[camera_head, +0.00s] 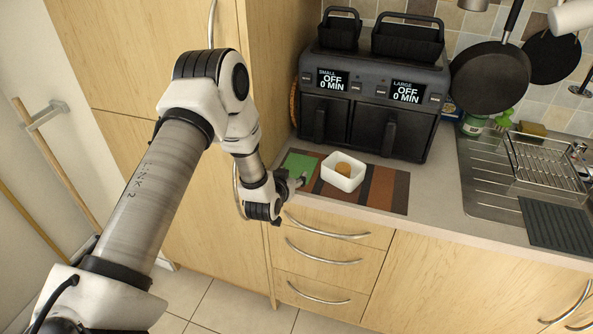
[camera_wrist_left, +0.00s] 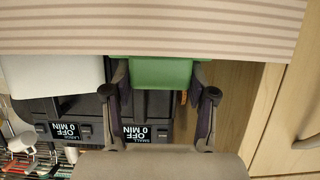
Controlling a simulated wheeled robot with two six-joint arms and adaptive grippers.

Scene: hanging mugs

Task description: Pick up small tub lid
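The small tub lid is green and flat; it (camera_head: 301,164) lies at the left end of the striped mat on the counter. My left gripper (camera_head: 297,182) is at the counter's front edge, close to the lid's near side. In the left wrist view, which is upside down, the lid (camera_wrist_left: 160,74) shows between the two spread fingers of the gripper (camera_wrist_left: 161,78). The fingers are apart, one on each side of it; whether they touch it I cannot tell. My right gripper is not in view.
A black air fryer (camera_head: 370,95) stands behind. A tall wooden cabinet (camera_head: 272,75) closes off the left side. A dish rack (camera_head: 550,165) is at the right.

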